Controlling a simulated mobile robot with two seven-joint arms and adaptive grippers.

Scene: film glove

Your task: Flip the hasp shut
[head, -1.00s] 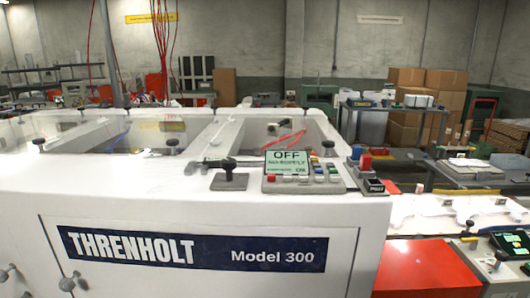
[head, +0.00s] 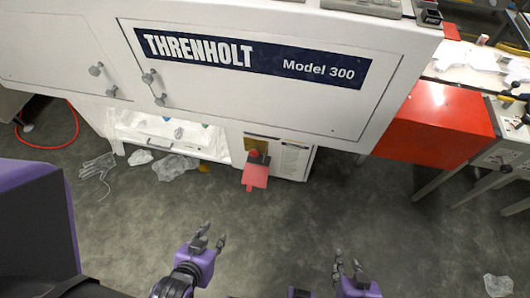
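A red part that may be the hasp (head: 256,174) shows low on the front of the white machine (head: 230,90), over a brownish-yellow plate (head: 258,145). A small red knob-like piece (head: 253,154) sits just above it. It is too small to tell whether the hasp is open or shut. My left gripper (head: 214,232) is open and empty, below and left of the red part in the picture. My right gripper (head: 347,260) is open and empty, further right and lower. Neither touches the machine.
Crumpled clear plastic (head: 176,168) and a pale glove-like piece (head: 97,168) lie on the grey floor at left. A red hose (head: 65,142) curves nearby. A red cabinet (head: 435,125) stands at right. Floor between my grippers and the machine looks clear.

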